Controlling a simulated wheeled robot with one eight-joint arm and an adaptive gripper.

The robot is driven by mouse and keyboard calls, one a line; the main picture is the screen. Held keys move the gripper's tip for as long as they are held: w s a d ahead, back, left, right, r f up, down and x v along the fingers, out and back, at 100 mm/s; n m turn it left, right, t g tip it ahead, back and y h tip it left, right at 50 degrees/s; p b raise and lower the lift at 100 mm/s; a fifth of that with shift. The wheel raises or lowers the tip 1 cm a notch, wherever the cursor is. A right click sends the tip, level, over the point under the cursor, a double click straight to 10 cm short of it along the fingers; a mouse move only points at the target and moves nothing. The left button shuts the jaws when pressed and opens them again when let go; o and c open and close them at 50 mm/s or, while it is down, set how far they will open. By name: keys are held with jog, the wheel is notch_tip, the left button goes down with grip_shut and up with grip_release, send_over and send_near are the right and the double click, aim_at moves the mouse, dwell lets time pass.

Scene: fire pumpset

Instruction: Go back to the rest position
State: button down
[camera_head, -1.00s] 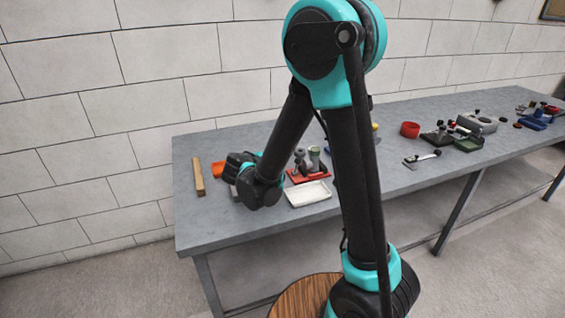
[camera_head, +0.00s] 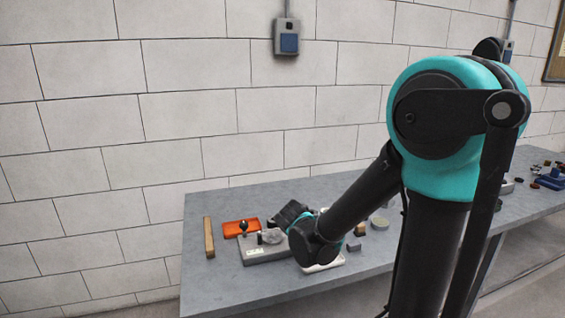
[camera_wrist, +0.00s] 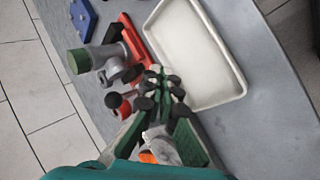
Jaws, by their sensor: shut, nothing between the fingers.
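My gripper (camera_head: 290,214) is over the left part of the grey workbench (camera_head: 225,288), at the end of my bent arm. In the wrist view its dark fingertips (camera_wrist: 161,88) are together with nothing held between them. Just beyond them lies an empty white tray (camera_wrist: 195,55); in the head view my arm hides most of this tray (camera_head: 325,263). Left of the fingertips in the wrist view is a red-based fixture (camera_wrist: 134,38) beside a grey cylinder with a green end (camera_wrist: 95,58). Contact with these things cannot be told.
A wooden bar (camera_head: 208,237), an orange tray (camera_head: 240,228) and a grey fixture with a black knob (camera_head: 262,252) are left of my gripper. A blue part (camera_wrist: 82,18) is near the bench edge. The white block wall (camera_head: 120,150) stands behind.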

jog(key=d+m, duration=0.1)
jog(key=s+d+m+y, duration=0.1)
jog(key=d+m, duration=0.1)
jog(key=s+d+m+y, duration=0.1)
jog(key=d+m, duration=0.1)
jog(key=shift+s+d+r+g, duration=0.15)
jog(key=shift+s+r+g, duration=0.05)
jog(key=shift+r+g, duration=0.15)
jog(key=s+d+r+m+y, duration=0.2)
jog(key=d+m, duration=0.1)
jog(key=m, duration=0.3)
jog(key=s+f+g, duration=0.2)
jog(key=s+f, duration=0.5)
jog(key=s, duration=0.5)
jog(key=shift+s+f, duration=0.15)
jog(key=shift+s, duration=0.05)
